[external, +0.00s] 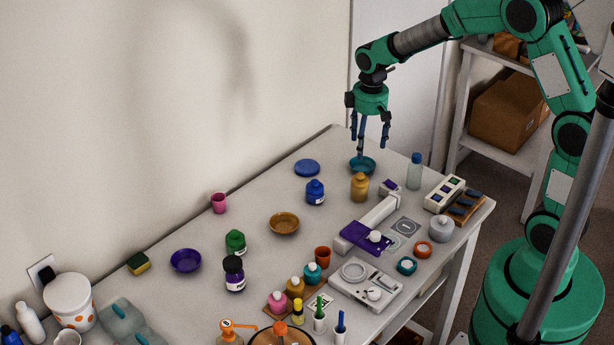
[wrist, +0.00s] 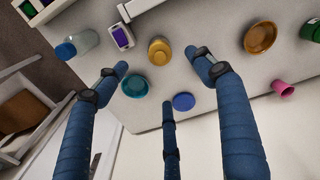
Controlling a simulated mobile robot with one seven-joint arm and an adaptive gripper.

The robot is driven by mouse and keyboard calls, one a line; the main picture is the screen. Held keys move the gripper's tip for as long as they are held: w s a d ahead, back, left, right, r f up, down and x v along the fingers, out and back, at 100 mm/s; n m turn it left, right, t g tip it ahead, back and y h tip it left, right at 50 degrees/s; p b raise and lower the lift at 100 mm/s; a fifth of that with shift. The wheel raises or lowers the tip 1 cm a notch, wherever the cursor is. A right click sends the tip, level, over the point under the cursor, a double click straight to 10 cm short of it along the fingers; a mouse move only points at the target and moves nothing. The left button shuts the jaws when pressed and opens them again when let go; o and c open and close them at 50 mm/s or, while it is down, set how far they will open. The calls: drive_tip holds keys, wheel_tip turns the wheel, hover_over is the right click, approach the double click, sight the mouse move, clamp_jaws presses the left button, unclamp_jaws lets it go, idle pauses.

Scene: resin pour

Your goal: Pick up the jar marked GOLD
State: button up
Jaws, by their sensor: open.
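A gold-coloured jar (external: 360,187) stands upright at the far part of the table; its marking is not readable. In the wrist view the gold jar (wrist: 160,50) shows from above, beyond the fingers and between the outer two. A second amber jar (external: 295,288) stands nearer the front, by a pink jar. My gripper (external: 370,148) hangs pointing down, over and behind the teal bowl (external: 362,168), higher than the gold jar. Its three blue fingers, also in the wrist view (wrist: 158,74), are spread open with nothing between them.
A blue jar (external: 315,192) stands left of the gold jar, a small purple-labelled box (external: 390,188) and clear bottle (external: 414,171) right. A blue lid (external: 307,168) and brown bowl (external: 284,223) lie near.

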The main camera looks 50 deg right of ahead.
sight(360, 184)
drive_tip(key=f, duration=0.1)
drive_tip(key=w+f, duration=0.1)
drive_tip(key=f, duration=0.1)
drive_tip(key=shift+w+d+f, duration=0.2)
drive_tip(key=shift+w+d, duration=0.05)
drive_tip(key=shift+f+b, duration=0.45)
drive_tip(key=shift+f, duration=3.8)
drive_tip(key=shift+f+b, duration=0.45)
drive_tip(key=shift+f, duration=2.15)
drive_tip(key=shift+c, duration=0.2)
